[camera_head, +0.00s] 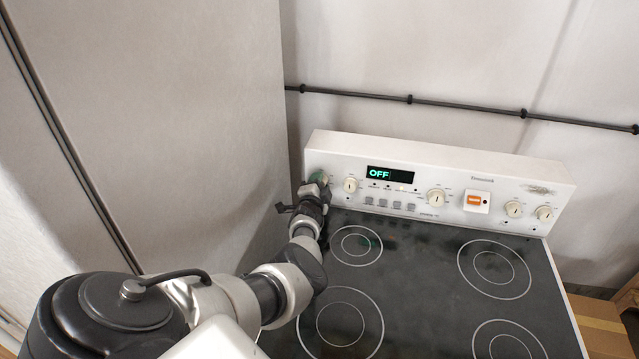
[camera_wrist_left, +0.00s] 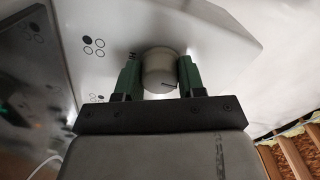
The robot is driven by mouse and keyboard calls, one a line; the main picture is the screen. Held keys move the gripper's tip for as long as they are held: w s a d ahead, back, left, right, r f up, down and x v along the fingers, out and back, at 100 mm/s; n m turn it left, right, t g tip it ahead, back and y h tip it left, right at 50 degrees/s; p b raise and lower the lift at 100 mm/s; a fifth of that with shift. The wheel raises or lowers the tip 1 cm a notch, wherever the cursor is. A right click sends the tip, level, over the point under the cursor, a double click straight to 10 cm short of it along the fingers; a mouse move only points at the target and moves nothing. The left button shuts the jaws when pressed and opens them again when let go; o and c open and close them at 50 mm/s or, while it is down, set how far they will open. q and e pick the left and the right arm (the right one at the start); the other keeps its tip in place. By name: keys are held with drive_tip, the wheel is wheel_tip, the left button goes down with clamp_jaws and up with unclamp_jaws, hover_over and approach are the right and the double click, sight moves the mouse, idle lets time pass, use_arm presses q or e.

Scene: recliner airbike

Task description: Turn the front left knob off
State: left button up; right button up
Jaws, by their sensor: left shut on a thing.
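The stove's back panel (camera_head: 470,185) carries a row of cream knobs. My left gripper (camera_head: 318,182) is at the far left end of this row, and its hand hides the leftmost knob in the head view. In the left wrist view that round knob (camera_wrist_left: 159,66) sits between the two green fingers, which are shut on it. A short dark mark shows near its lower edge. A diagram of small circles with one filled is printed on the panel beside it. The neighbouring knob (camera_head: 350,185) is untouched, just right of the gripper. My right gripper is not in view.
A display (camera_head: 390,174) reads OFF. Other knobs (camera_head: 436,198) and an orange switch (camera_head: 474,200) are farther right. The black cooktop (camera_head: 420,270) is bare. A tall pale wall or cabinet (camera_head: 200,130) stands close on the left of my arm.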

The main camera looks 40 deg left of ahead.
use_arm(q)
drive_tip(key=shift+n, duration=0.3)
drive_tip(key=o, duration=0.9)
drive_tip(key=shift+s+d+p, duration=0.15)
drive_tip(key=shift+p, duration=0.15)
drive_tip(key=p+v, duration=0.4)
drive_tip(key=v, duration=0.5)
drive_tip(key=shift+s+d, duration=0.3)
drive_tip(key=shift+s, duration=0.3)
